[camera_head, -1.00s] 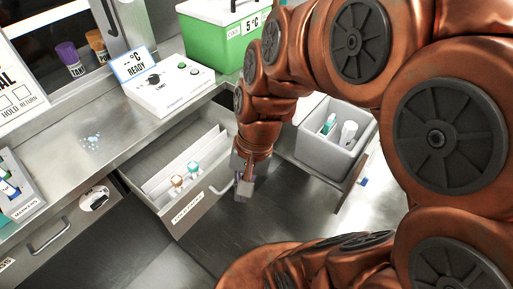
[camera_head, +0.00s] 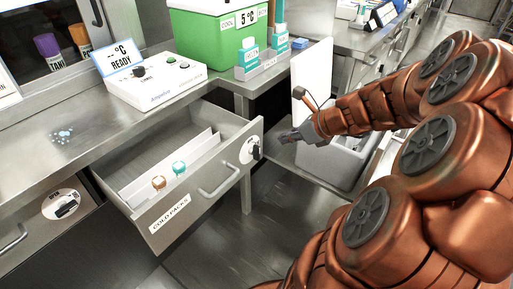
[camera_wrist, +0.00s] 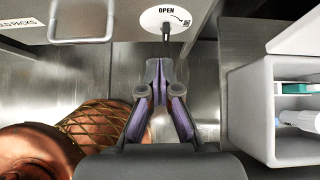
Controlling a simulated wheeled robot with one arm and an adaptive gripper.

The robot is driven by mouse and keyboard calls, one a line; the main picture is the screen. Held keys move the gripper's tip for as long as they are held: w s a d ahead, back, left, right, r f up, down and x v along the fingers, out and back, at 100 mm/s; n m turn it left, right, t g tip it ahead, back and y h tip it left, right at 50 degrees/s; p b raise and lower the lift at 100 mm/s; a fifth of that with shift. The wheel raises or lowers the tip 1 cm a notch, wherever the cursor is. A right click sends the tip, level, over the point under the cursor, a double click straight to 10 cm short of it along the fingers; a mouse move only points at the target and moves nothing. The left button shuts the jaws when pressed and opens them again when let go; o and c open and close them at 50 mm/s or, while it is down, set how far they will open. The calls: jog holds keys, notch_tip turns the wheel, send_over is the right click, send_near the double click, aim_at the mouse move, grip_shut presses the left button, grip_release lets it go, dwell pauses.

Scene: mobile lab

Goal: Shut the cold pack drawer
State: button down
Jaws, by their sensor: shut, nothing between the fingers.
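The cold pack drawer (camera_head: 172,211), labelled COLD PACKS, is pulled out from under the bench in the head view. It holds pale dividers and two capped vials, one orange (camera_head: 158,183) and one teal (camera_head: 179,168). Its front has a bar handle (camera_head: 220,182) and, at the right end, a round white latch plate (camera_head: 247,153) with a dark knob. In the wrist view the plate (camera_wrist: 160,17) reads OPEN and the handle (camera_wrist: 81,38) is left of it. My gripper (camera_head: 287,137) is shut and empty, pointing at the plate; its fingertips (camera_wrist: 159,66) appear apart from the knob.
A grey bin (camera_head: 333,166) with items inside stands right of the drawer, close to my gripper; it also shows in the wrist view (camera_wrist: 250,110). A control box (camera_head: 155,84) and a green cooler (camera_head: 203,42) stand on the bench. The floor before the drawer is clear.

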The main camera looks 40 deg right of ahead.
aim_at(249, 141)
jog(key=x, duration=0.3)
jog(key=b+x, duration=0.1)
jog(key=x, duration=0.3)
jog(key=b+x, duration=0.1)
jog(key=x, duration=0.2)
jog(key=shift+w+d+f, duration=0.15)
jog(key=shift+d+f, duration=0.05)
jog(key=shift+w+a+r, duration=0.15)
jog(key=shift+w+a, duration=0.05)
jog(key=shift+w, duration=0.6)
jog(key=shift+w+a, duration=0.15)
jog(key=shift+w, duration=0.35)
jog(key=shift+w+a, duration=0.15)
jog(key=shift+w, duration=0.3)
